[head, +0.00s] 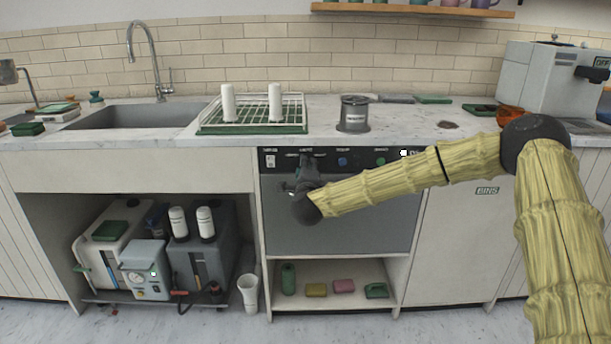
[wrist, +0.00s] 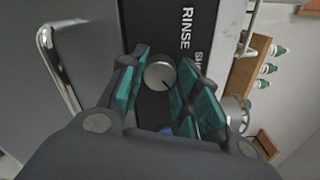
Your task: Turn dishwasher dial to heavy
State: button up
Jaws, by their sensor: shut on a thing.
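The dishwasher (head: 340,225) has a grey door under a black control panel (head: 270,160), below the counter at the centre of the head view. My gripper (head: 306,170) is at the left part of that panel and hides the dial there. In the wrist view the round silver dial (wrist: 160,75) sits between the teal pads of my gripper (wrist: 161,88), which is shut on it. A dark pointer line shows on the dial's lower right. The word RINSE and a partly hidden word beginning SHO are printed beside it. The word HEAVY cannot be made out.
A metal door handle (wrist: 58,75) runs left of my gripper in the wrist view. Above the panel, the counter (head: 320,140) holds a dish rack (head: 250,125) and a metal canister (head: 353,114). An open shelf with sponges (head: 343,286) lies below the dishwasher.

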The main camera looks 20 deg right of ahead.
jog(key=shift+f+m+b, duration=0.15)
jog(key=shift+m+b, duration=0.35)
jog(key=shift+m, duration=0.3)
jog(key=o, duration=1.1)
jog(key=shift+c, duration=0.2)
jog(key=shift+s, duration=0.1)
jog(key=v, duration=1.1)
jog(key=shift+s, duration=0.35)
jog(key=shift+a, duration=0.15)
